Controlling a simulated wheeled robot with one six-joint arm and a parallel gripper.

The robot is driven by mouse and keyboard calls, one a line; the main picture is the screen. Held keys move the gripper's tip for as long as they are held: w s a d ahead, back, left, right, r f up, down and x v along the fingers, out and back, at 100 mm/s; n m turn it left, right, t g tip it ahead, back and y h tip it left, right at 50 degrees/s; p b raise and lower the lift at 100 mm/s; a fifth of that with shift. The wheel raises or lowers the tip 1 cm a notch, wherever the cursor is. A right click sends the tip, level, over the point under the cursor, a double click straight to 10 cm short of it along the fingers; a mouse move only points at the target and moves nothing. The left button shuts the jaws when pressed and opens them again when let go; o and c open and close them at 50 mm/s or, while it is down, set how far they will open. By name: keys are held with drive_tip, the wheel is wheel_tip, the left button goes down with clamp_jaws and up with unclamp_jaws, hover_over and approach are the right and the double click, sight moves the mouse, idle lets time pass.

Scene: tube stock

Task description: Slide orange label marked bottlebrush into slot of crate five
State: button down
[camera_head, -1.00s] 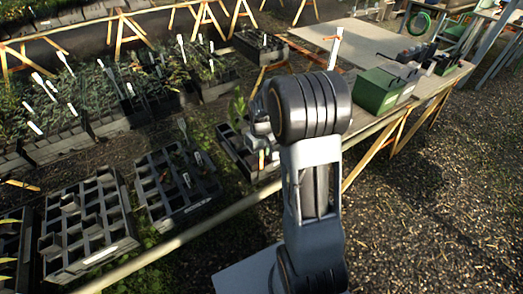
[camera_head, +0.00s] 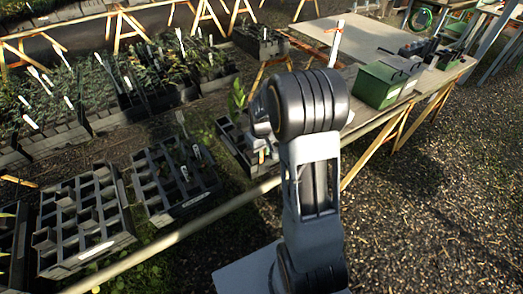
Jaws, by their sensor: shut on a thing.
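My arm rises in the middle of the head view and its upper joint hides what lies behind it. My gripper cannot be made out; it is hidden behind or below the arm. I cannot see the orange label. Black compartmented crates stand in a row along the bench: an empty-looking one (camera_head: 122,240) at lower left, one with a few plants and white tags (camera_head: 152,213) beside it, and one partly hidden by my arm (camera_head: 229,146). Pale strips show on the fronts of the first two. No number is readable, so I cannot tell which is crate five.
A green box (camera_head: 374,90) stands on the bench at right, with dark items behind it. A pale board (camera_head: 350,42) lies farther back. Planted trays with white tags fill the upper left. A pale rail runs along the bench's near edge. Gravel ground lies open at right.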

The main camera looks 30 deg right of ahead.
drive_tip(key=shift+f, duration=0.25)
idle(0.4)
drive_tip(key=c, duration=1.1)
unclamp_jaws()
drive_tip(key=shift+o, duration=0.2)
drive_tip(key=shift+r, duration=0.15)
wheel_tip(320, 180, up, 14)
drive_tip(key=shift+f, duration=0.2)
drive_tip(key=s+a+t, duration=0.1)
drive_tip(key=s+a, duration=0.4)
drive_tip(key=s, duration=0.3)
drive_tip(key=s+a+r+m+t, duration=0.1)
drive_tip(key=s+a, duration=0.3)
drive_tip(key=s, duration=0.4)
drive_tip(key=shift+a+t, duration=0.4)
drive_tip(key=shift+t, duration=0.4)
